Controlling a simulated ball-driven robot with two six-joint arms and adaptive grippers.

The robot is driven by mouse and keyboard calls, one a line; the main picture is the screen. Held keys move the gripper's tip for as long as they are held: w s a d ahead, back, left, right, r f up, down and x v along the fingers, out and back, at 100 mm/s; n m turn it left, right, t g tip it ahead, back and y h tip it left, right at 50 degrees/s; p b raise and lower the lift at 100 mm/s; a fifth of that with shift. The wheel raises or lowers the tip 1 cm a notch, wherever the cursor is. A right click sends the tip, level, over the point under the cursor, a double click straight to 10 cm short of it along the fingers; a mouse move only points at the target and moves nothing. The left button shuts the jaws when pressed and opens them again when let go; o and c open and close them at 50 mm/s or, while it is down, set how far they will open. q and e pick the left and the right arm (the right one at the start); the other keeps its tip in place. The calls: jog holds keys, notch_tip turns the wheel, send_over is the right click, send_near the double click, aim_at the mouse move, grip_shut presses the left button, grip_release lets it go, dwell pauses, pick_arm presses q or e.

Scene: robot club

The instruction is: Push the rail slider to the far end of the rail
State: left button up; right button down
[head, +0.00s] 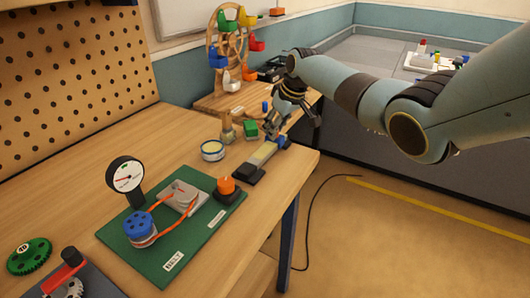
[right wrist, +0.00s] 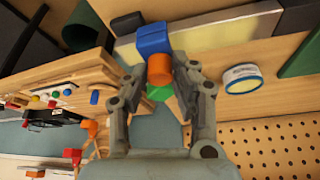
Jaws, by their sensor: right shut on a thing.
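The rail (head: 262,155) is a pale bar on the wooden table, with a black end piece nearest me. The blue slider (head: 282,142) sits at the end of it farther from me in the head view. In the right wrist view the slider (right wrist: 153,38) carries an orange knob (right wrist: 159,68), and the rail (right wrist: 215,42) runs off to the right. My right gripper (head: 290,120) reaches down over the slider. Its fingers are shut on the orange knob, though the exact contact is hard to see. My left gripper is not in view.
A green belt board (head: 205,232) with a gauge (head: 125,175) and an orange dome (head: 227,185) lies nearer me. A round tin (head: 213,150) stands left of the rail. A small wheel with coloured cups (head: 228,45) is behind. The table's right edge is close to the rail.

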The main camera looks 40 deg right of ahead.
jog(key=shift+w+d+f+b, duration=0.1)
jog(key=shift+w+d+b, duration=0.15)
jog(key=shift+d, duration=0.25)
jog(key=shift+w+d+f+b, duration=0.1)
jog(key=shift+w+d+b, duration=0.05)
jog(key=shift+d+b, duration=0.25)
jog(key=shift+w+d+r, duration=0.1)
jog(key=shift+d+r, duration=0.05)
jog(key=shift+d, duration=0.25)
jog(key=c, duration=1.1)
grip_release()
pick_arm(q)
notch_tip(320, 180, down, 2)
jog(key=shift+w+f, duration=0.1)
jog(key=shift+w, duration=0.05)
pick_arm(e)
jog(key=shift+r, duration=0.1)
jog(key=shift+r, duration=0.15)
jog(key=v, duration=1.1)
jog(key=shift+r, duration=0.3)
